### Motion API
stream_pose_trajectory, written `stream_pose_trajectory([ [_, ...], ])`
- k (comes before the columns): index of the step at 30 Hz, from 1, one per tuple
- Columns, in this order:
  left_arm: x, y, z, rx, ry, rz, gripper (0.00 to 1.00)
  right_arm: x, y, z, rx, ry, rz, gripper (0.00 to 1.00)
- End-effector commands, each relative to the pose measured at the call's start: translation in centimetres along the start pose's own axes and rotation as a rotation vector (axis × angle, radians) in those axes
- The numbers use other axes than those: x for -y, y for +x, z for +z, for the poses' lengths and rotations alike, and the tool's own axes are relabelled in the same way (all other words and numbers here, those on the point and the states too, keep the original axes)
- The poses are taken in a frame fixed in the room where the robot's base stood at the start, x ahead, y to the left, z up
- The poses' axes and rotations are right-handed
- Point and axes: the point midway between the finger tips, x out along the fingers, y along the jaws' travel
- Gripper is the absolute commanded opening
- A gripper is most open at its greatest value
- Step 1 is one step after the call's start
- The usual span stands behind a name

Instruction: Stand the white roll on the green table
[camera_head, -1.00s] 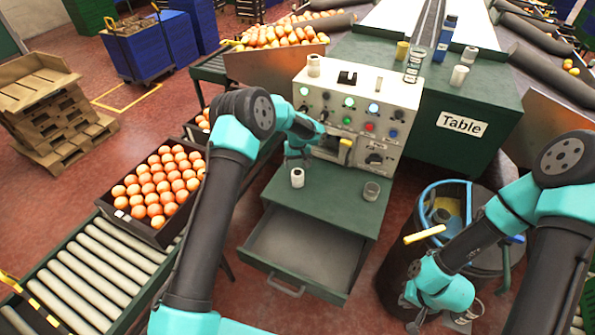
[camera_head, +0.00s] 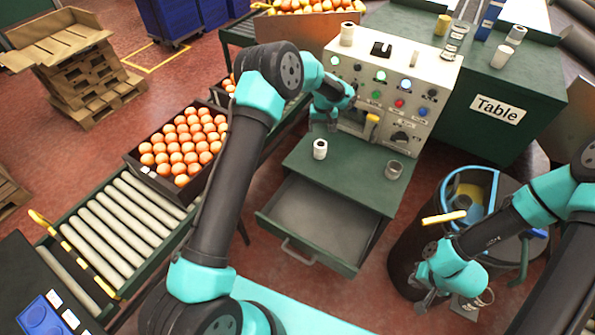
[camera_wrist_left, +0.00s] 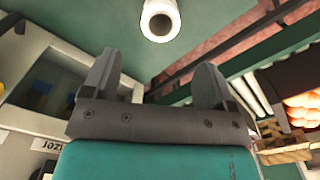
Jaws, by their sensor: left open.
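A white roll (camera_head: 320,149) stands upright on the green worktop (camera_head: 345,180) with the open drawer, in front of the control panel. In the left wrist view the roll (camera_wrist_left: 160,20) shows at the top, its round hollow end towards the camera, beyond the fingertips. My left gripper (camera_head: 324,124) is just behind the roll, near the panel; its spread fingers (camera_wrist_left: 155,78) are empty and apart from the roll. A green table (camera_head: 510,85) with a "Table" sign is at the right. My right gripper (camera_head: 430,298) hangs by the round bin; its jaws are unclear.
The control panel (camera_head: 395,90) has another white roll (camera_head: 347,33) on top. White rolls (camera_head: 502,56), a yellow cylinder (camera_head: 443,24) and a glass (camera_head: 455,40) stand on the signed table. The open drawer (camera_head: 320,218) juts forward.

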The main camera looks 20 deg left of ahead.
Motion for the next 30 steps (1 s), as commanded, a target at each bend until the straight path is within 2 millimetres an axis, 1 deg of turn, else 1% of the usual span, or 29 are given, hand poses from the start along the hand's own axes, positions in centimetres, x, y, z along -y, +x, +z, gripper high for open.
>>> stream_pose_trajectory([
  [2,0.1,0.4,0.4,0.005,0.007,0.007,0.79,0.0,0.0,0.0,0.0,0.0,0.0,0.0],
  [5,0.6,1.8,1.7,0.023,0.032,0.031,0.79,0.0,0.0,0.0,0.0,0.0,0.0,0.0],
  [8,1.4,4.0,4.2,0.049,0.073,0.077,0.79,0.0,0.0,0.0,0.0,0.0,0.0,0.0],
  [11,2.7,6.5,7.7,0.076,0.12,0.138,0.79,0.0,0.0,0.0,0.0,0.0,0.0,0.0],
  [13,3.8,8.2,10.6,0.09,0.15,0.184,0.79,0.0,0.0,0.0,0.0,0.0,0.0,0.0],
  [17,6.0,10.4,16.1,0.1,0.19,0.259,0.79,0.0,0.0,0.0,0.0,0.0,0.0,0.0],
  [18,6.8,10.9,17.9,0.101,0.199,0.278,0.79,0.0,0.0,0.0,0.0,0.0,0.0,0.0],
  [20,8.0,11.5,20.5,0.098,0.212,0.303,0.79,0.0,0.0,0.0,0.0,0.0,0.0,0.0],
  [21,8.9,11.8,22.2,0.094,0.217,0.318,0.79,0.0,0.0,0.0,0.0,0.0,0.0,0.0],
  [23,10.3,12.0,24.8,0.087,0.227,0.335,0.79,0.0,0.0,0.0,0.0,0.0,0.0,0.0],
  [24,11.2,12.1,26.6,0.081,0.231,0.343,0.79,0.0,0.0,0.0,0.0,0.0,0.0,0.0],
  [27,13.6,11.9,30.7,0.062,0.243,0.354,0.79,0.0,0.0,0.0,0.0,0.0,0.0,0.0],
  [30,15.5,11.4,33.8,0.043,0.253,0.353,0.79,0.0,0.0,0.0,0.0,0.0,0.0,0.0],
])
